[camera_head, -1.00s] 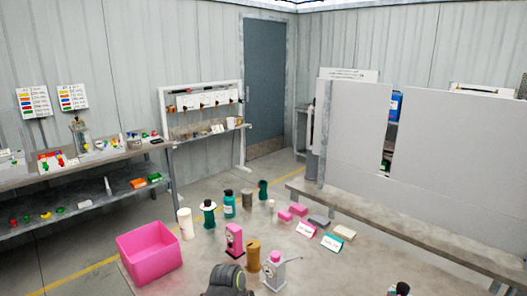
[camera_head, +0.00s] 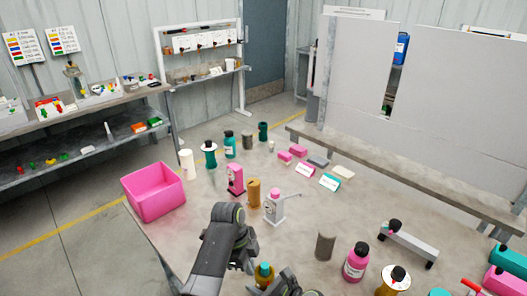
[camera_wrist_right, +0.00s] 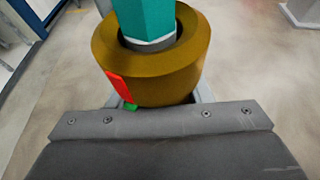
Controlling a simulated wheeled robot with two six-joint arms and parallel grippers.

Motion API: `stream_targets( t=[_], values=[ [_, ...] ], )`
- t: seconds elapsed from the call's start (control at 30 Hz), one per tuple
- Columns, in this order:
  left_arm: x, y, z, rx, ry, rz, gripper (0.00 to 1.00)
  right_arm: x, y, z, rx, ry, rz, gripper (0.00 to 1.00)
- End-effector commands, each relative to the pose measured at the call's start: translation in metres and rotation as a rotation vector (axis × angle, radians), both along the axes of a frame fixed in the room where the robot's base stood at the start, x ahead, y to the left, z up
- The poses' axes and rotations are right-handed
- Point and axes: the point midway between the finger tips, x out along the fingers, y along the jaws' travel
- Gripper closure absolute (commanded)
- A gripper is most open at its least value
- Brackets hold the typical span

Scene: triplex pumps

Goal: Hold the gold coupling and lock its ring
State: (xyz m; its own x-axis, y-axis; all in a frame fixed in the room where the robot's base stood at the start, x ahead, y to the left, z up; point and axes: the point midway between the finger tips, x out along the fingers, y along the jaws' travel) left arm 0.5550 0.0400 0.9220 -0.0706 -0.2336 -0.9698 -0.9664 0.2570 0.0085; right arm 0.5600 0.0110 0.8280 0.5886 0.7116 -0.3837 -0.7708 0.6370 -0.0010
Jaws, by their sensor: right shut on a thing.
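The gold coupling (camera_head: 264,272) stands at the bottom of the head view, between my two grippers, with a teal top. In the right wrist view its gold ring (camera_wrist_right: 165,82) surrounds a teal six-sided body (camera_wrist_right: 146,18). A red mark and a green mark show near each other at the ring's lower left. My right gripper (camera_wrist_right: 158,100) is shut on the ring; its fingers are mostly hidden beneath it. My left gripper (camera_head: 246,264) is beside the coupling on its left in the head view; its fingertips are too small and covered to read.
A pink bin (camera_head: 153,193) stands at the table's left edge. A gold cylinder (camera_head: 253,192) and a white pump-like piece (camera_head: 274,206) stand beyond my left arm. A grey cylinder (camera_head: 325,246) and pink bottle (camera_head: 355,262) stand to the right. Bare table lies at centre right.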

Motion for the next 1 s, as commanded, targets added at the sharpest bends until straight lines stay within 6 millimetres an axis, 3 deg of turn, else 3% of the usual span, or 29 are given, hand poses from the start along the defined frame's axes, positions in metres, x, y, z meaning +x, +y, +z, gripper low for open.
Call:
stream_targets(
  t=[0.37, 0.8, 1.0],
  values=[
    [0.0, 0.004, 0.002, -0.009, 0.004, -0.005, 1.0, 0.0, 0.002, 0.001, 0.003, 0.0, 0.002, 0.88],
    [0.001, 0.006, 0.052, -0.005, 0.001, -0.003, 1.0, 0.0, 0.001, 0.0, 0.002, 0.001, 0.001, 0.88],
    [0.001, 0.006, 0.06, -0.004, 0.003, -0.002, 1.0, 0.0, 0.001, 0.0, 0.001, 0.0, 0.001, 0.88]
  ],
)
